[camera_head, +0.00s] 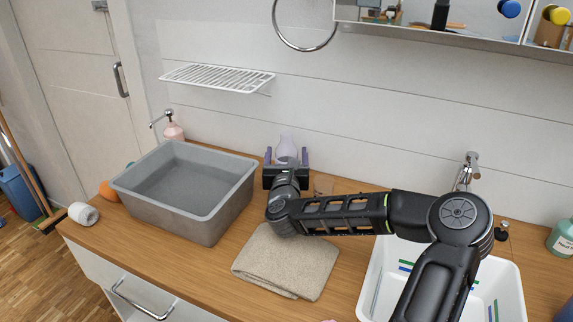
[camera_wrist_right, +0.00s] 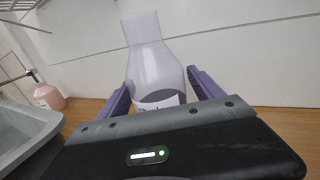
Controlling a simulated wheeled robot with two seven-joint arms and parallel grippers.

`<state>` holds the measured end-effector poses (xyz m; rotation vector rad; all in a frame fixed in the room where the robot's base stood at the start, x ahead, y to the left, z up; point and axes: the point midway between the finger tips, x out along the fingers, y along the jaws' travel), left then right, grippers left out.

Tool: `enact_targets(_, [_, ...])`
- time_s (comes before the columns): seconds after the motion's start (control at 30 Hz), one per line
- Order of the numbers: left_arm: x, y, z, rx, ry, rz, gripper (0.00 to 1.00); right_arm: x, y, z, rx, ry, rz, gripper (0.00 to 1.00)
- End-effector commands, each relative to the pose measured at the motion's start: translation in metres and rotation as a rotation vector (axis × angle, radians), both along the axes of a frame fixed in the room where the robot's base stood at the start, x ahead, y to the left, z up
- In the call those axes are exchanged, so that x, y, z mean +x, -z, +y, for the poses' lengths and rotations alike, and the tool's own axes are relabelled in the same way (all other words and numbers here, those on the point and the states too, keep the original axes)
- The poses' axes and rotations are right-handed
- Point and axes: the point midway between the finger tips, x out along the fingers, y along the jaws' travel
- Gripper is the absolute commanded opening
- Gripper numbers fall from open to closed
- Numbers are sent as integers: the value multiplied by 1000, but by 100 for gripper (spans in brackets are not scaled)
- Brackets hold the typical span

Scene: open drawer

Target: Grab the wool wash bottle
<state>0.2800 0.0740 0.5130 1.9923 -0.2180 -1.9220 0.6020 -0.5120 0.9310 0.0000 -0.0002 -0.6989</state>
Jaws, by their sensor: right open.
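The wool wash bottle is a pale lavender, narrow-necked bottle (camera_head: 286,147) standing upright on the wooden counter near the back wall. In the right wrist view the bottle (camera_wrist_right: 155,65) stands between my gripper's purple fingers, its label partly hidden by the gripper body. My right gripper (camera_head: 287,157) is open, with one finger on each side of the bottle. In the right wrist view the fingers (camera_wrist_right: 160,88) appear apart from the bottle's sides, though exact contact is hard to tell. My left gripper is not in view.
A grey basin (camera_head: 155,208) stands left of the gripper, and a folded beige towel (camera_head: 285,262) lies in front. A white sink (camera_head: 508,290) is at right under my arm. A pink bottle (camera_head: 173,131) stands behind the basin. A wire shelf (camera_head: 218,78) hangs above.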

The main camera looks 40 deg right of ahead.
Motion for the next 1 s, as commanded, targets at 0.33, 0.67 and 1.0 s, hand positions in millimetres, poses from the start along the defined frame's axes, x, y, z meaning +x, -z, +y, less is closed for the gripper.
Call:
enact_targets(0.33, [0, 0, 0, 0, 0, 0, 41, 0, 0, 0, 0, 1, 0, 76])
enact_targets(0.67, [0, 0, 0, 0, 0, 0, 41, 0, 0, 0, 0, 1, 0, 53])
enact_targets(1.0, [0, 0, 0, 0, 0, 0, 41, 0, 0, 0, 0, 1, 0, 25])
